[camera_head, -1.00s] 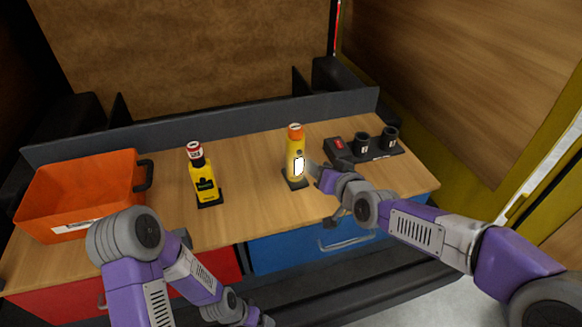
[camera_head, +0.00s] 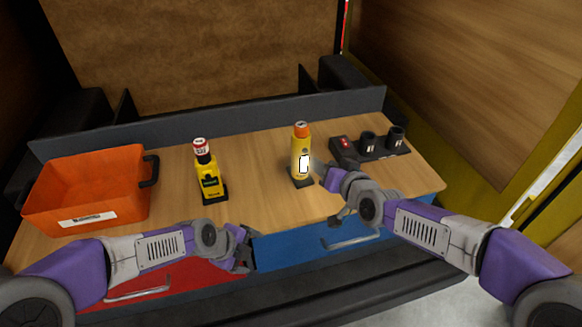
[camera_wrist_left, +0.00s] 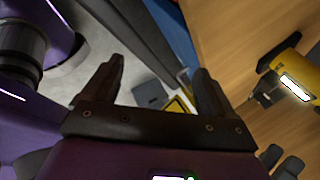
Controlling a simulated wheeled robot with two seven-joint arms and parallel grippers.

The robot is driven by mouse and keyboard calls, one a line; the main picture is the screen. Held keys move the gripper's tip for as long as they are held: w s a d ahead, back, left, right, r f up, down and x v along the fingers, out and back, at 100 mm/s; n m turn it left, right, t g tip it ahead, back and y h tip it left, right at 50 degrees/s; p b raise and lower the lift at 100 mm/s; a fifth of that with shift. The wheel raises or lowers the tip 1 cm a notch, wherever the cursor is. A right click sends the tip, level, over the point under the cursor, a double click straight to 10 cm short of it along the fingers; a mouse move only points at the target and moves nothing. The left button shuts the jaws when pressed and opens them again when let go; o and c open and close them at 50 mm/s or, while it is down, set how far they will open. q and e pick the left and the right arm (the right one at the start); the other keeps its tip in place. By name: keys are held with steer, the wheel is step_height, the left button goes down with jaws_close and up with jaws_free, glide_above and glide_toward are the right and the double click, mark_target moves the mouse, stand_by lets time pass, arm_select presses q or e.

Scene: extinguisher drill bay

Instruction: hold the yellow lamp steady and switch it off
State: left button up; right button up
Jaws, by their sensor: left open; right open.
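The yellow lamp (camera_head: 300,172) stands upright on the bench, right of centre, with an orange top and a lit white panel on its front. A yellow body with a lit panel, seemingly the lamp, shows at the right edge of the left wrist view (camera_wrist_left: 291,72). My right gripper (camera_head: 328,177) is close beside the lamp's right side; whether it touches is unclear. My left gripper (camera_head: 246,250) is open and empty at the bench's front edge, in front of the blue and red drawers. Its two spread fingers show in the left wrist view (camera_wrist_left: 157,80).
A yellow-and-black device (camera_head: 211,184) with a red-and-white top stands left of the lamp. An orange bin (camera_head: 85,190) is at the far left. A dark holder (camera_head: 375,153) with two black cups and a red switch is at the back right. Wood between the device and lamp is clear.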

mark_target(297, 162)
arm_select(q)
steer(key=w+d+r+n+t, duration=0.1)
steer(key=w+n, duration=0.1)
steer(key=w, duration=0.1)
steer(key=w+d+r+n+t, duration=0.1)
steer(key=w+d+r+n, duration=0.1)
steer(key=w, duration=0.2)
steer(key=w+d+r+n+t+h, duration=0.1)
steer(key=w+d+r+n+t, duration=0.1)
steer(key=w+n, duration=0.1)
steer(key=shift+w+d, duration=0.25)
steer(key=shift+w, duration=0.4)
steer(key=w+d+r+n+t, duration=0.1)
steer(key=w+n, duration=0.2)
steer(key=w+d+r+n+t, duration=0.1)
steer(key=w+n, duration=0.1)
steer(key=n, duration=0.1)
steer(key=w+d+r+n+t, duration=0.1)
steer(key=w+d+n, duration=0.1)
steer(key=w+n, duration=0.1)
steer(key=shift+w+r+n+t, duration=0.25)
steer(key=shift+w+n+t, duration=0.05)
steer(key=shift+w+n, duration=0.1)
steer(key=shift+w+d+r+n, duration=0.15)
steer(key=shift+w+d+n, duration=0.1)
steer(key=shift+w+n, duration=0.4)
steer(key=shift+n, duration=0.25)
steer(key=shift+x, duration=3.6)
